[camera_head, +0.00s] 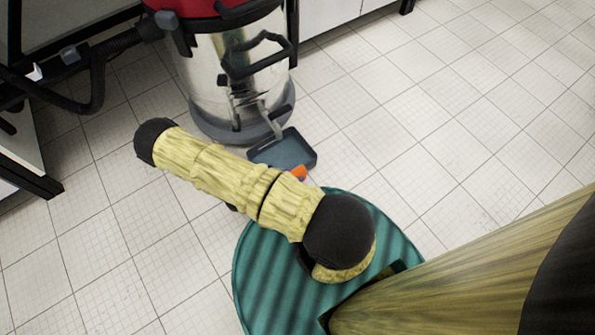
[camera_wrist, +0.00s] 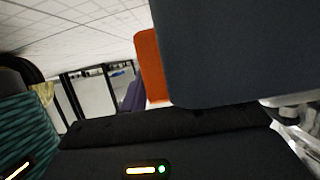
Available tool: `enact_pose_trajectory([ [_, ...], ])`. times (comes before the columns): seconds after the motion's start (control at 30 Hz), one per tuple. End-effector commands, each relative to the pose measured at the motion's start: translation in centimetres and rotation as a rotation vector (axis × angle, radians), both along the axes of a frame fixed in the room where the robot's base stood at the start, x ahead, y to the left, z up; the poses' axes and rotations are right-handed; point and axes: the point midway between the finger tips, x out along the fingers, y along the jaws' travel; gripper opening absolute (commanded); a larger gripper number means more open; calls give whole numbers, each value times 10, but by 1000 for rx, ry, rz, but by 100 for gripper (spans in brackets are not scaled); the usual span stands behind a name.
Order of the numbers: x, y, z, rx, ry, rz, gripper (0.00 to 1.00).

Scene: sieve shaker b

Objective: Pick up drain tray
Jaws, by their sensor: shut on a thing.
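The drain tray (camera_head: 284,151) is a shallow, dark blue-grey rectangular tray by the front foot of the steel drum. I cannot tell whether it rests on the floor or hangs just above it. In the wrist view a large dark slab, the tray (camera_wrist: 235,50), fills the upper right. My gripper (camera_wrist: 165,130) is shut on the tray; its fingers are mostly hidden. A small orange piece (camera_head: 299,172) shows at the tray's near edge, and an orange piece also shows beside the slab in the wrist view (camera_wrist: 151,65). My arm hides the grip in the head view.
A steel drum (camera_head: 205,90) with a red top, a black handle and a dark round base stands right behind the tray. A black hose (camera_head: 95,85) and dark frame are at left. Open tiled floor (camera_head: 440,120) lies to the right.

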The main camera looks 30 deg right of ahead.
Motion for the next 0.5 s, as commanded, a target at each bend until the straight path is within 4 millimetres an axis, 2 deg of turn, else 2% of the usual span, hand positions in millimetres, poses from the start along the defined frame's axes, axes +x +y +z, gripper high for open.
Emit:
enact_pose_trajectory([
  [0.5, -2, 59, 3, -1, -1, 1, 0],
])
